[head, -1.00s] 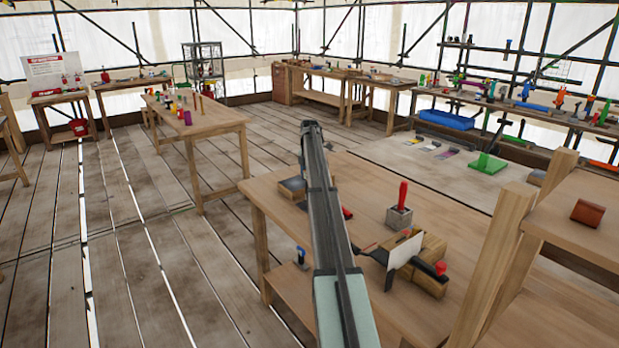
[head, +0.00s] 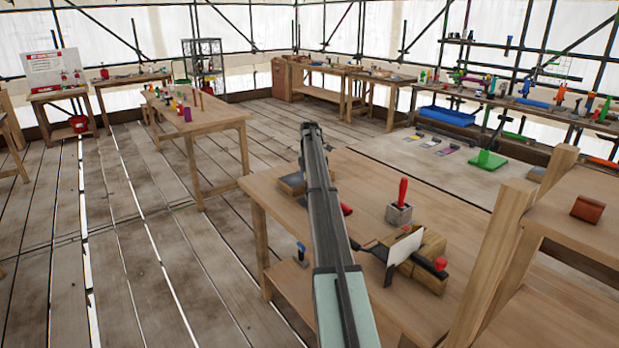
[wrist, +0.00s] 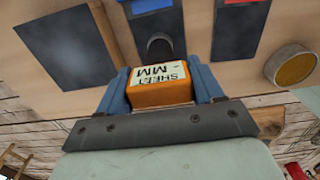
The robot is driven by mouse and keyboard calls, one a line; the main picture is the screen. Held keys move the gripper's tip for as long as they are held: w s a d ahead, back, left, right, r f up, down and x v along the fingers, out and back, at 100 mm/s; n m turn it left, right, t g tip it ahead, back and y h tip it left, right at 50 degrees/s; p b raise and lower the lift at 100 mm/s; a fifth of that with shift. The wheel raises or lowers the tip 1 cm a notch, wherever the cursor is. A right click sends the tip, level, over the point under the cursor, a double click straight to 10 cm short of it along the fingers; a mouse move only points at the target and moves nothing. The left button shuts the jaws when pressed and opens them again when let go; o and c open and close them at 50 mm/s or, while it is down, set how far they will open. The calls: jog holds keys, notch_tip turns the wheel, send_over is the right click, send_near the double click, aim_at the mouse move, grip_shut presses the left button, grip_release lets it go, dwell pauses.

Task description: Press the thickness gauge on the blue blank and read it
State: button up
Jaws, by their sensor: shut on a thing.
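My gripper (wrist: 160,88) is shut on an orange thickness gauge (wrist: 162,93) in the wrist view. The gauge has a white label reading "SHEET MM". Its dark round tip (wrist: 159,48) points at a grey plate with a blue end, the blue blank (wrist: 151,8). I cannot tell whether the tip touches it. No reading shows. In the head view my arm hides the gripper, the gauge and the blue blank.
In the wrist view, a dark plate (wrist: 62,48) lies left, another dark plate (wrist: 238,30) right, and a brass disc (wrist: 292,66) farther right. In the head view, a grey block with a red handle (head: 399,213) and a wooden block (head: 428,258) stand on the workbench.

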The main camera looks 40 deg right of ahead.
jog(key=shift+f, duration=0.35)
dwell(1.2)
jog(key=shift+r, duration=2.55)
jog(key=shift+f, duration=0.25)
jog(key=shift+f, duration=2.05)
jog(key=o, duration=1.2)
